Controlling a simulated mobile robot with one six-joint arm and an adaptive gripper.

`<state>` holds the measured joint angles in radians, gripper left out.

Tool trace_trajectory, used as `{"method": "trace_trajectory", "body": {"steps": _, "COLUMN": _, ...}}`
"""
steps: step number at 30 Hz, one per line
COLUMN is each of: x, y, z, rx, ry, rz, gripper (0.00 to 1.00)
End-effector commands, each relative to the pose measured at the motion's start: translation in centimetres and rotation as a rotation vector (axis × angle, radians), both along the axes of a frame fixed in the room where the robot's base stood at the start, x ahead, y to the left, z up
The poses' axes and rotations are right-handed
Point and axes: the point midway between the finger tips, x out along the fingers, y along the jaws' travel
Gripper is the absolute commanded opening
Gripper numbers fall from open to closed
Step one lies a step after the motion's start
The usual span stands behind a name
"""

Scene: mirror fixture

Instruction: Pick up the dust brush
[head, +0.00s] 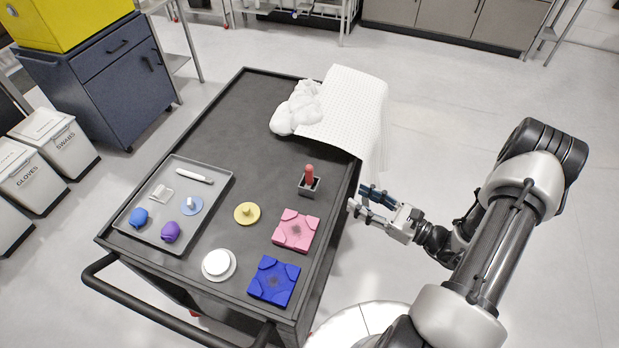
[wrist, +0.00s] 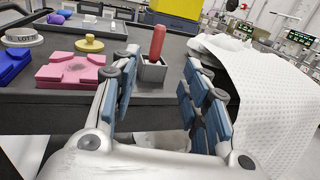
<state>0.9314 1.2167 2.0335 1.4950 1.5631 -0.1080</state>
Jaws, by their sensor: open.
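A red handle (head: 309,171) stands upright in a small grey square holder (head: 309,187) near the right edge of the dark cart. I take it for the dust brush; its lower end is hidden in the holder. In the wrist view the red handle (wrist: 157,41) rises from the holder (wrist: 152,71), ahead of and between my fingers. My gripper (head: 361,199) is open and empty, just off the cart's right edge and apart from the handle. Its blue-padded fingers also show in the wrist view (wrist: 159,68).
A pink block (head: 297,231) and blue block (head: 274,280) lie near the holder. A yellow knobbed disc (head: 247,214) and white disc (head: 218,264) are left of them. A grey tray (head: 222,190) holds small items. White cloth (head: 352,110) drapes over the far right edge.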

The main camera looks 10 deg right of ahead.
Motion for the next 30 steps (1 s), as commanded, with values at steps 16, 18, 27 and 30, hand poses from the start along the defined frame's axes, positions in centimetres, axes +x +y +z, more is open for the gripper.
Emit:
{"method": "trace_trajectory", "body": {"steps": 16, "x": 7.9, "y": 7.2, "z": -0.1, "rx": -0.001, "ry": -0.001, "rz": 0.007, "gripper": 0.42}}
{"method": "trace_trajectory", "body": {"steps": 18, "x": 8.3, "y": 7.5, "z": -0.1, "rx": -0.001, "ry": -0.001, "rz": 0.006, "gripper": 0.42}}
{"method": "trace_trajectory", "body": {"steps": 27, "x": 10.5, "y": 9.8, "z": -0.1, "rx": -0.002, "ry": -0.002, "rz": 0.009, "gripper": 0.42}}
{"method": "trace_trajectory", "body": {"steps": 30, "x": 11.6, "y": 10.7, "z": 0.0, "rx": -0.002, "ry": -0.001, "rz": 0.008, "gripper": 0.42}}
